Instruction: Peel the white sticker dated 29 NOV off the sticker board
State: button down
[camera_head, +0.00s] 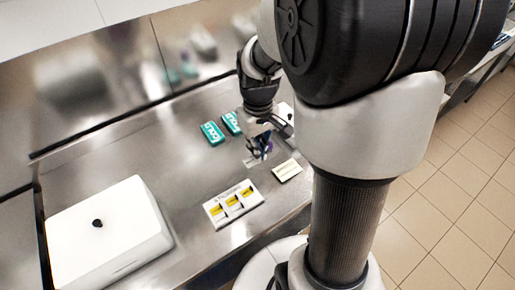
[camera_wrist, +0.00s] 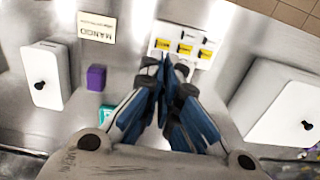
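The sticker board (camera_head: 216,211) is a white plate lying flat on the steel counter, with a row of yellow-and-white stickers. It also shows in the wrist view (camera_wrist: 158,32), just beyond my fingertips. The print is too small to read, so I cannot tell which sticker is dated 29 NOV. My gripper (camera_head: 259,149) hangs over the counter, behind and to the right of the board in the head view. In the wrist view its blue-padded fingers (camera_wrist: 169,64) come together at the tips, with nothing visible held. The fingertips cover part of the board's near edge there.
A MANGO label card (camera_wrist: 97,27) lies beside the board. A purple block (camera_wrist: 95,77) sits near it. Two teal boxes (camera_head: 212,133) marked COLD lie behind. A white lidded container (camera_head: 110,235) stands at the left. The counter between container and board is clear.

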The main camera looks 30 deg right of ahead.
jog(key=shift+r+p, duration=0.85)
jog(key=shift+r, duration=0.2)
